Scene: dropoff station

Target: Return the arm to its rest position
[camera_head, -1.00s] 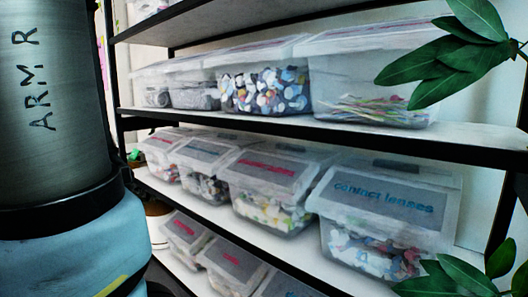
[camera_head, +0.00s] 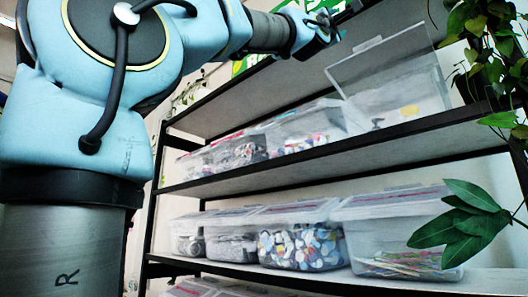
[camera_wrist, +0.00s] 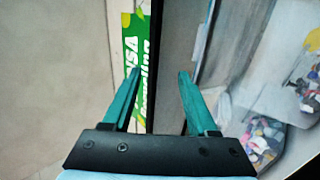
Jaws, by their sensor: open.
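My light-blue arm (camera_head: 205,30) reaches from the left across the top of the head view. My gripper (camera_head: 325,24) is at its far end, near the upper edge of the shelf unit and left of a clear bin with a raised lid (camera_head: 385,62). In the wrist view my gripper (camera_wrist: 160,74) shows two green fingers spread apart, with nothing between them. Beyond the fingers are a dark shelf edge (camera_wrist: 172,60) and a green sign (camera_wrist: 135,50).
The shelf unit (camera_head: 330,160) holds several clear bins with small items, such as the mixed-pieces bin (camera_head: 300,245). Leafy plants (camera_head: 465,218) overhang its right side. Bins also show at the right of the wrist view (camera_wrist: 265,135). Pale floor or wall fills its left.

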